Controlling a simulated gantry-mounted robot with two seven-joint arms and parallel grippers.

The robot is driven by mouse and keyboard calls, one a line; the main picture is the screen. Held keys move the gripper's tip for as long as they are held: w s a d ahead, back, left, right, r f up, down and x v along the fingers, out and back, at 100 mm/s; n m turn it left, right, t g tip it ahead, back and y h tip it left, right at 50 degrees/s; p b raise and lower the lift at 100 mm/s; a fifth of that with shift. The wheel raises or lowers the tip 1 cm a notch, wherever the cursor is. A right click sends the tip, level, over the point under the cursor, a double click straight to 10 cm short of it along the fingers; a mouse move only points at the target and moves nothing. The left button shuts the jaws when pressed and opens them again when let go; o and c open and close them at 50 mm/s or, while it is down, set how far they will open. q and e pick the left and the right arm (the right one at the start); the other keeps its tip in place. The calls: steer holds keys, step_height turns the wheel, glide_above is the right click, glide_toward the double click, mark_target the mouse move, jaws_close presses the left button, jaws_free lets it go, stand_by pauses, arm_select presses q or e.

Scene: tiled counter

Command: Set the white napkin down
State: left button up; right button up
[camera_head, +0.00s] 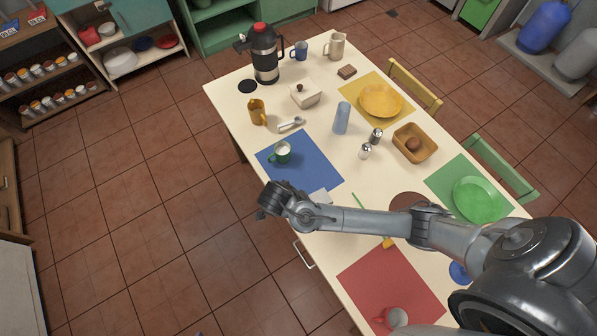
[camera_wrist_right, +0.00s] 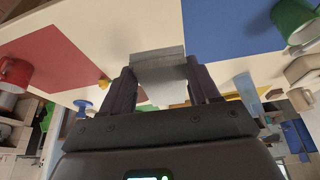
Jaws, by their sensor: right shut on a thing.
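The white napkin (camera_wrist_right: 158,72) is between the two dark fingers of my right gripper (camera_wrist_right: 160,78) in the right wrist view. The gripper is shut on it. In the head view, a white part of the napkin (camera_head: 320,196) shows just beyond my right forearm, by the near corner of the blue placemat (camera_head: 318,172). My forearm hides the rest of it and the fingertips. The napkin is over the table, near its left edge; I cannot tell whether it touches the top. My left gripper is not in view.
A green mug (camera_head: 281,153) stands on the blue placemat. A red placemat (camera_head: 385,280) with a red mug (camera_head: 393,318) lies nearer. A green plate (camera_head: 477,199), a wooden bowl (camera_head: 414,143), shakers and a blue glass (camera_head: 342,118) stand farther right and back. Bare tabletop separates the blue and red placemats.

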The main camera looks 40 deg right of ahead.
steer(key=x, duration=0.2)
steer(key=b+x, duration=0.1)
steer(key=x, duration=0.1)
steer(key=shift+s+d+b, duration=0.1)
steer(key=shift+d+b, duration=0.2)
steer(key=shift+d, duration=0.2)
steer(key=shift+w+d+f+n, duration=0.2)
steer(key=shift+d+n, duration=0.1)
steer(key=b, duration=0.2)
glide_above(304, 186)
steer(key=a, duration=0.2)
steer(key=f, duration=0.6)
steer(key=shift+d+f, duration=0.2)
steer(key=shift+f, duration=0.1)
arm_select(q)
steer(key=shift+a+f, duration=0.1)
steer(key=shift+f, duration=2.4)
arm_select(e)
steer(key=shift+f, duration=2.05)
steer(key=shift+f, duration=0.1)
steer(key=o, duration=1)
steer(key=shift+o, duration=0.2)
